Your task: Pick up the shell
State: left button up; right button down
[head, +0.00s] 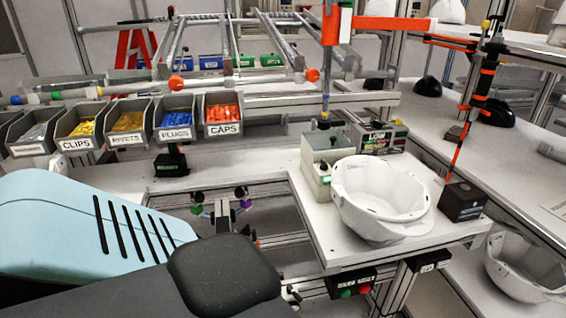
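A white helmet shell (358,205) rests open side up on the right-hand end of the white workbench (330,240). Its hollow inside shows. A second white shell (518,275) sits lower down at the right edge of the picture, also open side up. Neither of my grippers shows in the head view, and nothing is seen touching either shell.
A green-grey fixture box (322,160) stands left of the first shell, and a black box (462,201) stands right of it. A vertical tool (472,115) hangs above the black box. Labelled bins, such as CAPS (222,115), line the back left.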

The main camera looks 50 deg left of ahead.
aim_at(528, 274)
jog(key=u, duration=2.15)
jog(key=z, duration=2.15)
jog(key=i+l+u, duration=0.1)
jog(key=i+l, duration=0.15)
jog(key=l, duration=0.15)
jog(key=i+l, duration=0.2)
jog(key=l, duration=0.25)
jog(key=j+u, duration=0.05)
